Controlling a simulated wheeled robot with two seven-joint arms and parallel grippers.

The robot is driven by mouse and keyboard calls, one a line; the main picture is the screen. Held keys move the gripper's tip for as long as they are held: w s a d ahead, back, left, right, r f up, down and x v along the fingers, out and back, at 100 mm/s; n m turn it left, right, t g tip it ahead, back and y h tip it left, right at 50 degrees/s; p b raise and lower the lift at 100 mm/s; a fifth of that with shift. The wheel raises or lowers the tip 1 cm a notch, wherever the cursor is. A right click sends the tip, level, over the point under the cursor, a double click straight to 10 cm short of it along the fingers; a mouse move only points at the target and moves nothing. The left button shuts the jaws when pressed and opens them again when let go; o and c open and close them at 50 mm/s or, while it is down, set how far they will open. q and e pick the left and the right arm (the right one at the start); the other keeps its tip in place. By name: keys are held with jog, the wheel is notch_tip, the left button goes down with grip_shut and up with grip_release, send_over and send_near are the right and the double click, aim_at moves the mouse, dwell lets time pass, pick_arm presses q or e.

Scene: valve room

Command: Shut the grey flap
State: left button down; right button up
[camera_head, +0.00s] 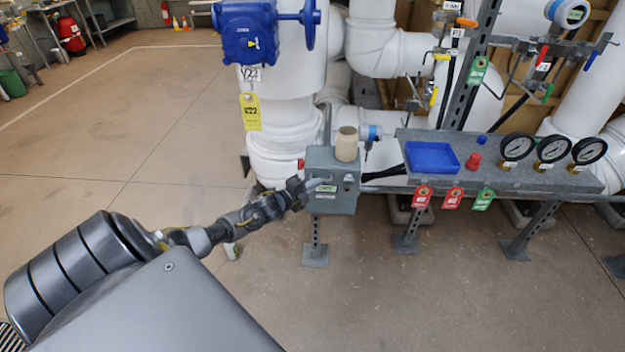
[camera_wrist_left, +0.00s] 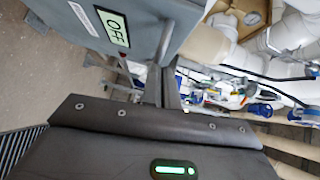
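A small grey box (camera_head: 335,205) on a post stands in the middle of the head view, with a pale green label on its front. In the left wrist view its grey face (camera_wrist_left: 150,25) fills the top left, with a label reading OFF. I cannot tell which part of the box is the flap, or whether it stands open. My left gripper (camera_head: 302,190) is at the left front side of the box, close to the label. Contact is unclear. Its fingers are too small and dark to tell open from shut. My right gripper is not in view.
White pipes (camera_head: 285,120) rise behind.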

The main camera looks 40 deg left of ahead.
pick_arm(q)
jog(key=shift+w+a+r, duration=0.1)
jog(key=shift+a+r, duration=0.2)
jog(key=shift+r, duration=0.15)
jog(key=s+a, duration=0.1)
jog(key=s, duration=1.1)
jog(key=shift+p, duration=0.4)
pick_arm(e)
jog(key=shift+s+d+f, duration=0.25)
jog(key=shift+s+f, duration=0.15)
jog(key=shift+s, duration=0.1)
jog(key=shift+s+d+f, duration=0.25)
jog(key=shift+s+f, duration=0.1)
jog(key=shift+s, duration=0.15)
